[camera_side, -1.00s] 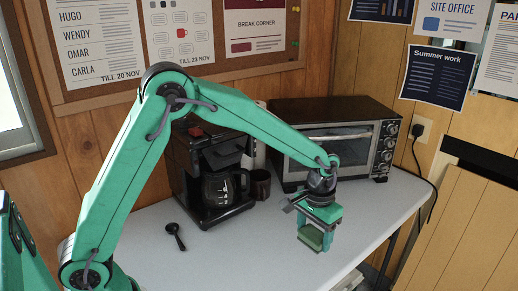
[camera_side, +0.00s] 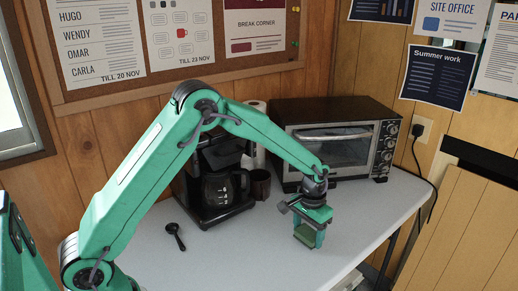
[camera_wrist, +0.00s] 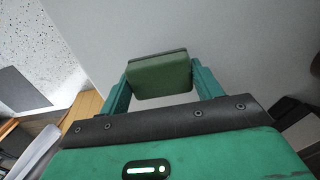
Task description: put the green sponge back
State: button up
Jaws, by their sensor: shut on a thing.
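My gripper (camera_side: 310,238) is shut on the green sponge (camera_side: 303,236) at the right part of the table, in front of the toaster oven. In the wrist view the sponge (camera_wrist: 160,77) sits between the two green fingers, its broad face toward the camera and a dark layer along its far edge. In the side view the fingers partly cover the sponge. I cannot tell whether it touches the table.
The white table (camera_side: 230,262) is clear around my gripper. The toaster oven (camera_side: 345,150) stands behind it. The coffee maker (camera_side: 218,185) and a dark mug (camera_side: 261,185) stand at the back. A black spoon (camera_side: 176,236) lies left of the middle.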

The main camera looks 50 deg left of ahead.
aim_at(308, 232)
jog(key=shift+f, duration=1)
jog(key=shift+f, duration=0.1)
jog(key=o, duration=1)
jog(key=shift+c, duration=0.2)
notch_tip(308, 232, up, 12)
